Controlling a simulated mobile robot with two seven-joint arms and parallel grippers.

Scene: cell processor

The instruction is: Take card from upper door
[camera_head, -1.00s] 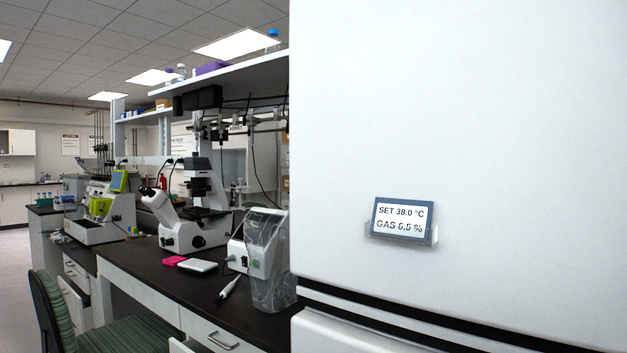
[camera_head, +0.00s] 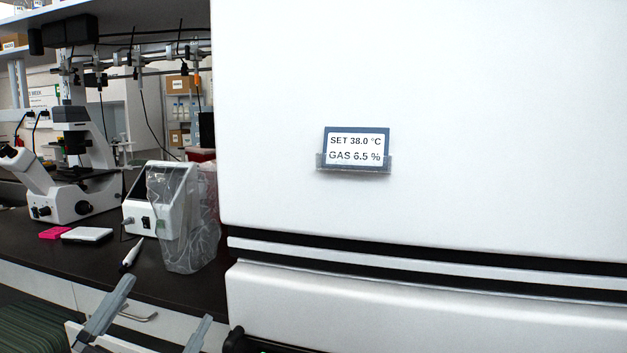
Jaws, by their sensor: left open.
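The card (camera_head: 356,143) is blue-edged with a white face reading "SET 38.0 °C" and "GAS 6.5 %". It stands upright in a clear holder (camera_head: 335,165) on the white upper door (camera_head: 480,120). The holder covers the card's lower part; the top edge stands free. My left gripper (camera_head: 160,312) shows at the lower left edge, its two grey fingers apart with nothing between them. It is well below and left of the card, in front of the bench. My right gripper is not in view.
A black gap runs below the upper door. The door face around the card is clear.

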